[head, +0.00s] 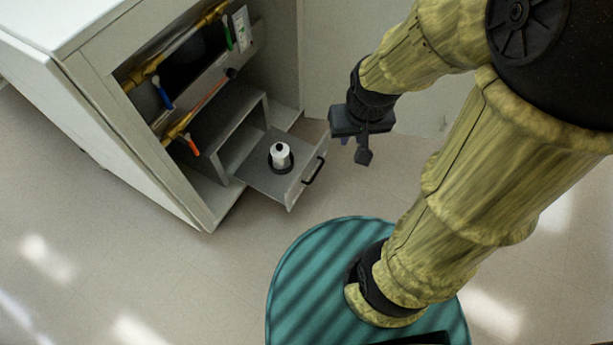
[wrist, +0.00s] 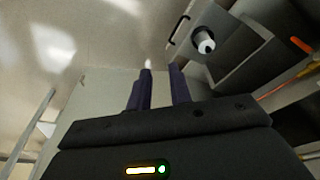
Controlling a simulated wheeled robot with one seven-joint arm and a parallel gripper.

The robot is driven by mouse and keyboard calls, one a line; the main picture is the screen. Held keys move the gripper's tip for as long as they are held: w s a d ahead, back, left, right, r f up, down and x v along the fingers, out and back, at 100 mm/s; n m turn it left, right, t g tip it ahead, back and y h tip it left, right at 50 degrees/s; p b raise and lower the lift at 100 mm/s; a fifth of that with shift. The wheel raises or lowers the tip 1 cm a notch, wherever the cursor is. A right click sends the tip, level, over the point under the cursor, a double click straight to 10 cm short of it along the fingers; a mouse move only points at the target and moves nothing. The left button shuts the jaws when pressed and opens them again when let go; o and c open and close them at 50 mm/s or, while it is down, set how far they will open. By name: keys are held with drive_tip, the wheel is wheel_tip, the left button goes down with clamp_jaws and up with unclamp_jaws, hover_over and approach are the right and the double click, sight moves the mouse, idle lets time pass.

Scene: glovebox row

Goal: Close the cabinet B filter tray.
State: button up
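The filter tray (head: 262,182) is a grey drawer pulled out of the lower part of a light grey cabinet (head: 140,150). Its front has a black bar handle (head: 314,171). A white canister (head: 281,156) with a dark top stands upright in the tray on a dark round base. The wrist view shows the handle (wrist: 179,30) and the canister (wrist: 203,41) to the right of my fingers. My gripper (head: 363,152) is right of the tray front, apart from the handle. Its two fingers (wrist: 161,70) have a gap between them with nothing in it. No cabinet letter is readable.
The cabinet's upper opening holds yellow pipes (head: 180,42) and tools with blue (head: 162,93), green and orange handles. A pale panel (head: 345,50) stands behind my gripper. The floor (head: 260,235) in front of the tray is clear.

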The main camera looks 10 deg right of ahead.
drive_tip(key=p+v, duration=0.3)
drive_tip(key=w+p+v, duration=0.1)
drive_tip(key=p+v, duration=0.2)
drive_tip(key=v, duration=0.1)
drive_tip(key=w+p+v, duration=0.1)
drive_tip(key=p+v, duration=0.2)
drive_tip(key=shift+w+r, duration=0.1)
drive_tip(key=shift+r, duration=0.5)
clamp_jaws()
drive_tip(key=shift+f, duration=0.1)
